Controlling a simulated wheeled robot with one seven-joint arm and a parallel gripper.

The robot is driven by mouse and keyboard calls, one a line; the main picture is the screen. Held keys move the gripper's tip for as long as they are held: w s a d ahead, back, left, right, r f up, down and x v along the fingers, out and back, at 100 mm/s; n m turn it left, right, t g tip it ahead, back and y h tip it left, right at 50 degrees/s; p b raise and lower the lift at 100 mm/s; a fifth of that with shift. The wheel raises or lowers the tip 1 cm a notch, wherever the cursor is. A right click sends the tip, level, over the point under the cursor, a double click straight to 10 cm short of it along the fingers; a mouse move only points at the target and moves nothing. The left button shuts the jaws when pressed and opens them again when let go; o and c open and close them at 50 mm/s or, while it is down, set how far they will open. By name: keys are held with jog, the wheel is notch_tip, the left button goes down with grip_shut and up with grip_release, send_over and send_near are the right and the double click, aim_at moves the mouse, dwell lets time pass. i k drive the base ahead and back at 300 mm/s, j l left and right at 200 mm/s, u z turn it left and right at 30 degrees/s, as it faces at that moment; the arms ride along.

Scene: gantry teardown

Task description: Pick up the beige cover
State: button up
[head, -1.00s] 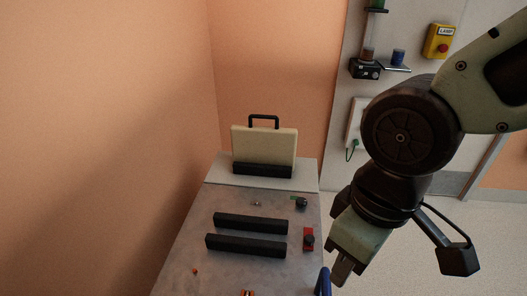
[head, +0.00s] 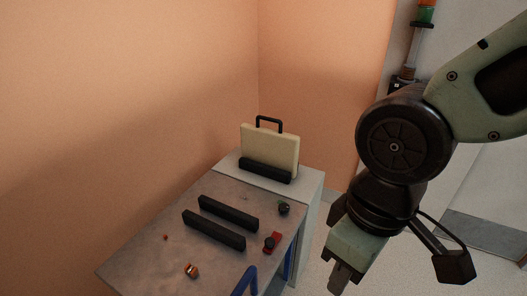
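The beige cover (head: 270,148) is a flat upright panel with a black handle (head: 268,122) on top. It stands in a black slotted holder (head: 265,171) at the far end of the grey bench, near the wall corner. My gripper (head: 340,282) hangs at the lower right of the head view, to the right of the bench and well apart from the cover. Its fingers point down and look close together, but the gap between them is not clear. Nothing shows in them.
Two black bars (head: 213,229) lie on the grey bench (head: 150,262), with a red part with a black knob (head: 271,242), a black knob (head: 284,208) and a small orange-brown part (head: 191,270). Orange walls close in behind and left.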

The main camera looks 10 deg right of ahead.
aim_at(278, 149)
jog(key=i+l+u, duration=0.15)
jog(key=l, duration=0.2)
jog(key=i+l+u, duration=0.2)
jog(key=l, duration=0.2)
jog(key=i+l+u, duration=0.15)
jog(key=l, duration=0.25)
jog(key=l+u, duration=0.2)
jog(key=l, duration=0.2)
jog(key=i+l+u, duration=0.15)
jog(key=l, duration=0.3)
jog(key=i+l+u, duration=0.4)
jog(key=l, duration=0.25)
jog(key=i+l+u, duration=0.45)
jog(key=l, duration=0.35)
jog(key=i+l+u, duration=0.15)
jog(key=i+l, duration=0.05)
